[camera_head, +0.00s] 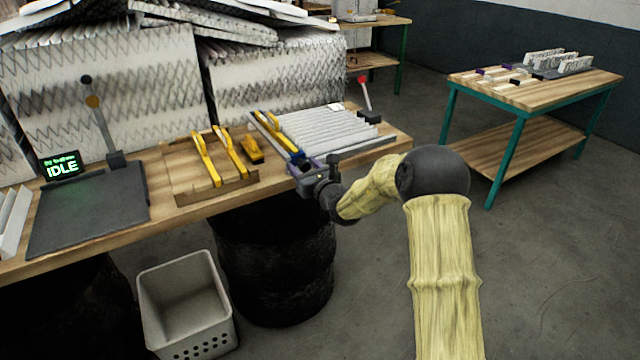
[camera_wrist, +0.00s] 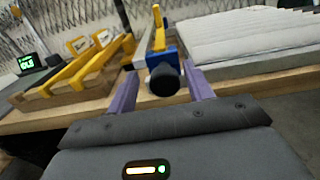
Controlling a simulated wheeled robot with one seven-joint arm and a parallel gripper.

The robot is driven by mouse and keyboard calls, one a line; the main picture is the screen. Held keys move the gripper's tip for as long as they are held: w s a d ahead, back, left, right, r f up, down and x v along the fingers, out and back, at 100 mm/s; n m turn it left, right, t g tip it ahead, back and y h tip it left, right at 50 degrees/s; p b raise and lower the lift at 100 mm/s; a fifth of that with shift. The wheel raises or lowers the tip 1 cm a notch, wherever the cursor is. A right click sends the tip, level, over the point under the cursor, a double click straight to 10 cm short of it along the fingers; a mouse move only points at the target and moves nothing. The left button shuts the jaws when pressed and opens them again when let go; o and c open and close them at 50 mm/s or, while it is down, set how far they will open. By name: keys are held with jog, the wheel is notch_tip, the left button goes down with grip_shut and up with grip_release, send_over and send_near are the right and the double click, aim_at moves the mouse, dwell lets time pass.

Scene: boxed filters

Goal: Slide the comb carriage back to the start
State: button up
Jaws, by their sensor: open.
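The comb carriage, a yellow bar with a blue end block (camera_wrist: 155,54) and a round black knob (camera_wrist: 165,80), lies along the left side of a white pleated filter (camera_head: 322,130). The carriage's yellow bar (camera_head: 272,130) also shows in the head view, running back from the bench's front edge. My gripper (camera_head: 308,168) is at the carriage's front end. In the wrist view its purple fingers (camera_wrist: 161,75) are apart, one on each side of the knob. I cannot tell whether either finger touches it.
A wooden tray with yellow tools (camera_head: 212,155) sits left of the carriage. Farther left are a dark mat (camera_head: 90,208), a lever, and a screen (camera_head: 60,166) reading IDLE. A red-tipped lever (camera_head: 365,92) stands behind right. A white bin (camera_head: 185,300) and black drum are below.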

jog(key=b+v, duration=0.1)
jog(key=v, duration=1.5)
jog(key=shift+s+d+b, duration=0.2)
jog(key=shift+s+b, duration=0.15)
